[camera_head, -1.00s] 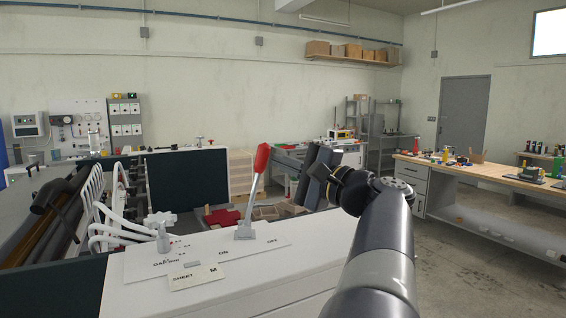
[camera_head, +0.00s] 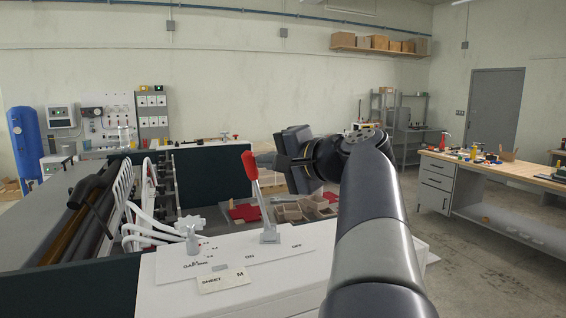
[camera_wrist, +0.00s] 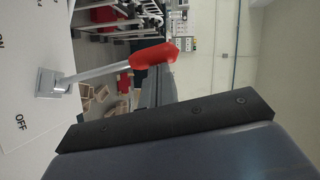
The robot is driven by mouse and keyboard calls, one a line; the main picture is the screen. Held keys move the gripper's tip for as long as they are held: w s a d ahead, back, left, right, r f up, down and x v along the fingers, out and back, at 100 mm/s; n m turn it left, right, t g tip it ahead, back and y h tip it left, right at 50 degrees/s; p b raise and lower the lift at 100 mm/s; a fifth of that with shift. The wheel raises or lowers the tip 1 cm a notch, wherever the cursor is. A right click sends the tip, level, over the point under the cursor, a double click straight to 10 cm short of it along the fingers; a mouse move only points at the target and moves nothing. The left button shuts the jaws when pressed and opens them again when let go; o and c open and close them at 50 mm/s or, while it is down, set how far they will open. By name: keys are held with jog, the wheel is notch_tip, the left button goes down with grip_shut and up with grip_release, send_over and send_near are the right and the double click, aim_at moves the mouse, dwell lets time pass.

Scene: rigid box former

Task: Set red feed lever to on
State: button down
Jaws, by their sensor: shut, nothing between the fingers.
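The red feed lever (camera_head: 251,167) stands on the white machine top in the head view, with a red handle on a metal shaft. Its handle leans left, toward the ON side; its base sits between the ON and OFF labels. In the wrist view the lever's red handle (camera_wrist: 153,55) lies above the dark finger pad. My gripper (camera_head: 286,160) is shut and empty, just right of the handle.
A small metal knob (camera_head: 192,240) stands left of the lever, near a SHEET label plate (camera_head: 222,281). Open boxes (camera_head: 305,208) lie behind the panel. White hoses (camera_head: 140,225) run at left. A wooden-topped workbench (camera_head: 500,171) is at far right.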

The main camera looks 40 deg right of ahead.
jog(key=shift+w+a+f+n+g+h, duration=0.15)
jog(key=shift+w+a+n+g, duration=0.15)
jog(key=shift+w+a, duration=0.25)
jog(key=shift+w+a+r+n+g+h, duration=0.1)
jog(key=shift+w+a+n+g+h, duration=0.15)
jog(key=shift+a, duration=0.4)
jog(key=shift+w+a+f, duration=0.3)
jog(key=shift+w+a, duration=0.2)
jog(key=shift+a, duration=0.15)
